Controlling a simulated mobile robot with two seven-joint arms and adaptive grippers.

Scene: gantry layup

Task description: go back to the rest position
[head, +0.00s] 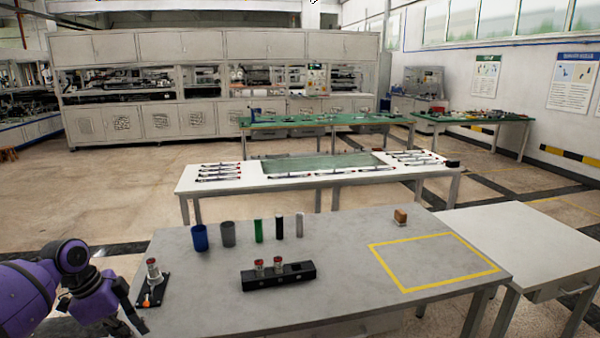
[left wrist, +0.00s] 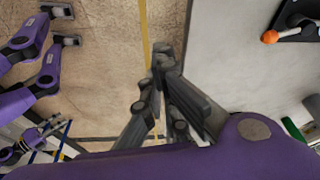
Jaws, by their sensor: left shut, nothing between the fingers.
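My left gripper (head: 138,328) is low at the left front corner of the grey table (head: 345,235), beside its edge and partly cut off by the bottom of the head view. In the left wrist view its fingers (left wrist: 162,58) are shut and empty, over the floor next to the table edge. My right gripper is in neither view.
A black stand (head: 153,290) with an orange knob sits near the table's left edge, close to my left gripper. Several cylinders, including a blue cup (head: 200,238), stand behind a black block (head: 278,277) holding red-topped pieces. A yellow-outlined area (head: 435,262) is empty.

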